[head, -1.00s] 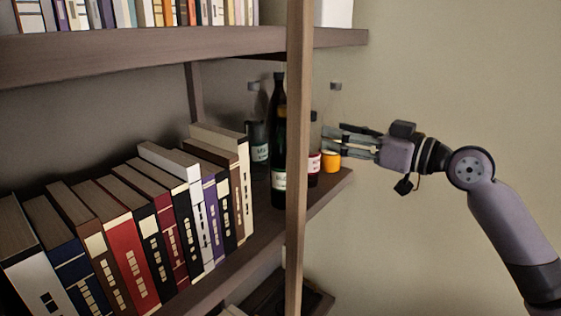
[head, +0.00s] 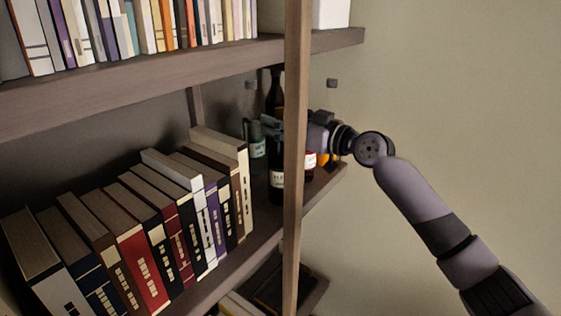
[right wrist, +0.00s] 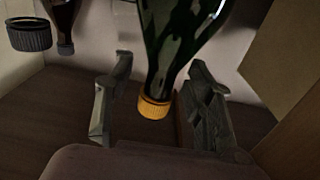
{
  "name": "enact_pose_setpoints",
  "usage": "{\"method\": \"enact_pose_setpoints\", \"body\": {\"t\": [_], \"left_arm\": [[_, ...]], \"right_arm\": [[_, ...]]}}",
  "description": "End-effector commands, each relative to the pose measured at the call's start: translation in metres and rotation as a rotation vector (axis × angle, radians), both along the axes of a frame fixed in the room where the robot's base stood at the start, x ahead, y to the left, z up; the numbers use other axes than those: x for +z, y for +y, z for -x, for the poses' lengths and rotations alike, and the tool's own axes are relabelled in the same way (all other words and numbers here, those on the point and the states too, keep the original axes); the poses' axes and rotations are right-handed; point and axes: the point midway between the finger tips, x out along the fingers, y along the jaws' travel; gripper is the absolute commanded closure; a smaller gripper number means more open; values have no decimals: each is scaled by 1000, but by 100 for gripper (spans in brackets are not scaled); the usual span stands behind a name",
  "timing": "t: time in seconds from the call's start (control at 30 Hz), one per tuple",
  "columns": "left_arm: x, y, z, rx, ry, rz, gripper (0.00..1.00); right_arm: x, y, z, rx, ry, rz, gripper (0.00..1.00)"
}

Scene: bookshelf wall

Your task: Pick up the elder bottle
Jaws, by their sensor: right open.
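A tall dark bottle with a white label (head: 277,180) stands on the middle shelf, just left of the wooden post, its label too small to read surely. My right gripper (head: 262,126) reaches in from the right behind the post, its fingers at the bottle's neck. I see a gap on the left side; contact on the right is unclear. My left gripper is not in view.
A teal-labelled bottle (head: 257,147) stands left of the tall bottle, a red-labelled one (head: 310,158) right of the post. The post (head: 297,220) and a row of books (head: 140,250) flank the bottles.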

Motion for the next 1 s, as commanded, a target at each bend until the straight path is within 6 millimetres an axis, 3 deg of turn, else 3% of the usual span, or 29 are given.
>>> {"method": "enact_pose_setpoints", "body": {"t": [0.23,1.0], "left_arm": [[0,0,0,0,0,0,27],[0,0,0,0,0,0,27]], "right_arm": [[0,1,-1,0,-1,1,52],[0,0,-1,-1,-1,0,100]]}}
